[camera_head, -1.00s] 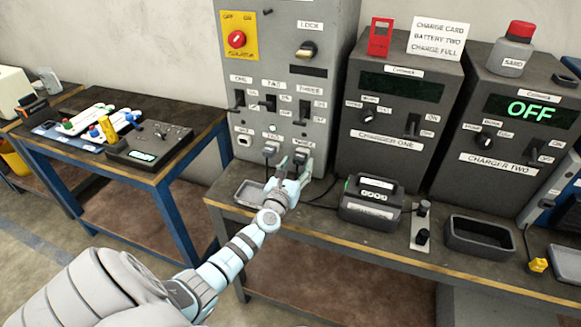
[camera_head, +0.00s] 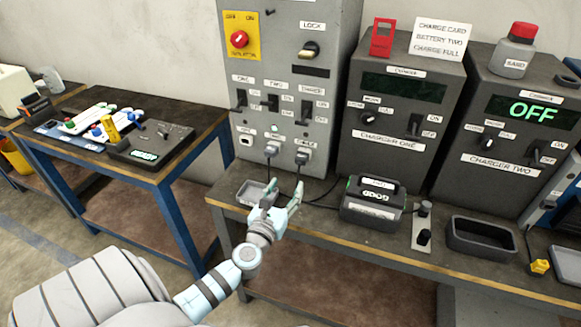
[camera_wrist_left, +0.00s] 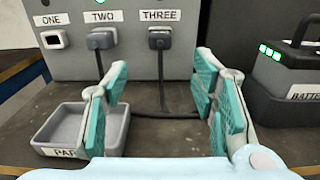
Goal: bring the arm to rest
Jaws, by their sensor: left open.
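My left gripper (camera_head: 283,202) is open and empty. It hangs over the front of the bench, below the grey panel (camera_head: 275,120). In the left wrist view its two teal-padded fingers (camera_wrist_left: 163,95) stand wide apart with nothing between them. Socket ONE (camera_wrist_left: 54,40) has no plug. The fingers are apart from both plugs. My right gripper is not in view.
A small grey tray (camera_wrist_left: 60,122) lies just left of the gripper. A battery (camera_head: 373,205) with green lights stands to the right. Charger one (camera_head: 398,150) and charger two (camera_head: 515,160), reading OFF, stand behind. The floor in front of the bench is free.

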